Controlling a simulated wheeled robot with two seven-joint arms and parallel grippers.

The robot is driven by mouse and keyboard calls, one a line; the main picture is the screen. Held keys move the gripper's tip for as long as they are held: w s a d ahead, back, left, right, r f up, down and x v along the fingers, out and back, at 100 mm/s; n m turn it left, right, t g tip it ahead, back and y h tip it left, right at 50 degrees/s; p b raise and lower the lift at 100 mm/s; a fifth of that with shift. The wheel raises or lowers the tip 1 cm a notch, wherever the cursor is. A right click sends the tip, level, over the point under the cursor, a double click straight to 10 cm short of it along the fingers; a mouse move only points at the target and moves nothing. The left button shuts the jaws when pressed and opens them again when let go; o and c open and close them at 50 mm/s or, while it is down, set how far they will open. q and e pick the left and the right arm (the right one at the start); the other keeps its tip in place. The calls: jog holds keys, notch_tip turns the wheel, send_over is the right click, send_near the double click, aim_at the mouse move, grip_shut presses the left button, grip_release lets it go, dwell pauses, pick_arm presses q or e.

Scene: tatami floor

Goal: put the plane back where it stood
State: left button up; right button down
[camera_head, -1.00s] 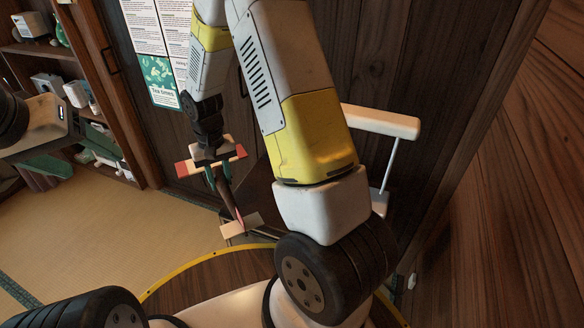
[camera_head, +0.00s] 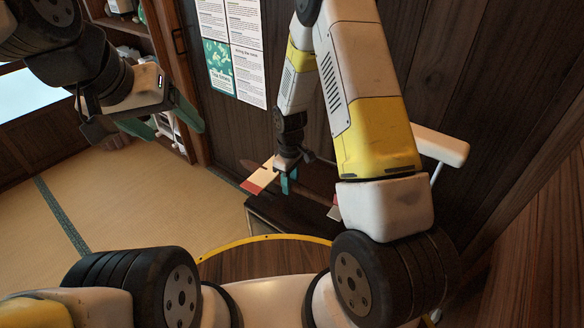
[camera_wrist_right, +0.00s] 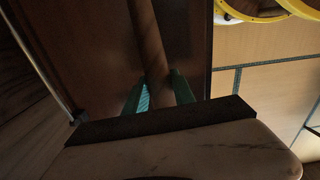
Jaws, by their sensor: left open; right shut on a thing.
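The plane is a toy with a brown body and a cream wing with a red tip (camera_head: 260,178). My right gripper (camera_head: 289,184) is shut on its body, just above a dark low cabinet (camera_head: 285,217). The plane lies roughly level; whether it touches the cabinet top I cannot tell. Part of it is hidden by my right arm. In the right wrist view the brown body of the plane (camera_wrist_right: 150,45) runs between the green fingers of the right gripper (camera_wrist_right: 155,90). My left gripper (camera_head: 165,122) is open and empty, raised over the floor at the upper left.
A wooden wall with posters (camera_head: 232,48) stands behind the cabinet. A pale bar on a thin rod (camera_head: 440,146) is right of my right arm. Shelves (camera_head: 122,28) stand at the upper left. The tatami floor (camera_head: 140,200) on the left is clear.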

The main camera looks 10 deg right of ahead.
jog(key=shift+w+d+f, duration=0.1)
jog(key=shift+w+d, duration=0.15)
jog(key=shift+d, duration=0.25)
jog(key=shift+w+d, duration=0.2)
jog(key=shift+d, duration=0.25)
jog(key=shift+w+d+f, duration=0.1)
jog(key=shift+d+f, duration=0.1)
jog(key=shift+f, duration=0.7)
jog(key=shift+w+d+f, duration=0.1)
jog(key=shift+d+f, duration=0.05)
jog(key=shift+f, duration=0.75)
jog(key=shift+f, duration=0.15)
jog(key=c, duration=1.1)
grip_release()
jog(key=shift+o, duration=0.2)
notch_tip(320, 180, up, 12)
jog(key=shift+r, duration=0.2)
